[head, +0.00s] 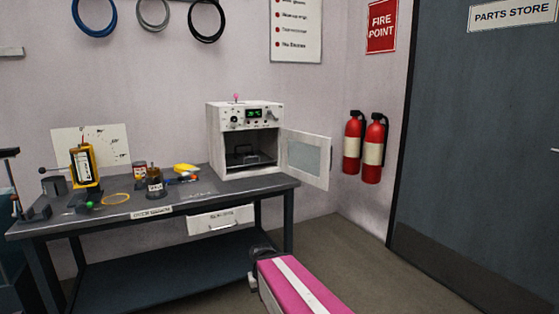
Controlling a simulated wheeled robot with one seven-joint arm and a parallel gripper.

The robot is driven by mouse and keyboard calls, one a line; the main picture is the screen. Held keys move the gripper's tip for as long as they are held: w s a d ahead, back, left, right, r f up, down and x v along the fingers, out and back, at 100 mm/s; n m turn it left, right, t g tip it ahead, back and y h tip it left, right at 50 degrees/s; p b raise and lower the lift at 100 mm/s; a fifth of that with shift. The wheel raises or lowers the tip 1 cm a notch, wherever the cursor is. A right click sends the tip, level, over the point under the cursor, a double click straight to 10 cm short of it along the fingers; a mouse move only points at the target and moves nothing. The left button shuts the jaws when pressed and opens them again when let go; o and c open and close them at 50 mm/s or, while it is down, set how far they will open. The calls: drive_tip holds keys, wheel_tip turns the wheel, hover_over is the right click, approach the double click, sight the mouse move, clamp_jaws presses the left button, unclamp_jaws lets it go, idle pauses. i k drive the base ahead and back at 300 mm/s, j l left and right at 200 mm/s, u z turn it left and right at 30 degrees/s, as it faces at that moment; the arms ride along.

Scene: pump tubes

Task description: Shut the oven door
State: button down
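The oven (217,143) is a white box with knobs and a green display, standing at the right end of the workbench. Its door (325,150) has a grey window and is hinged on the right side. The door stands wide open, swung out to the right past the bench's end. The oven's inside shows, with a dark tray-like thing (250,159) in it. My gripper cannot be made out in the head view. The door's handle cannot be made out.
The workbench (235,187) has a drawer (221,219) under it. Bottles, a yellow device (85,166) and small tools lie left of the oven. Two red fire extinguishers (374,150) hang right of the door. The floor (345,250) in front of them is clear.

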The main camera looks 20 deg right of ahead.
sight(323, 183)
drive_tip(key=i+l+u, duration=0.1)
drive_tip(key=l+u, duration=0.85)
drive_tip(key=l, duration=0.6)
drive_tip(key=l+u, duration=0.15)
drive_tip(key=l, duration=0.55)
drive_tip(key=k+l+u, duration=0.1)
drive_tip(key=l, duration=0.55)
drive_tip(key=k+l+u, duration=0.1)
drive_tip(key=l, duration=1.05)
drive_tip(key=k+l, duration=0.15)
drive_tip(key=l, duration=0.7)
drive_tip(key=k, duration=0.05)
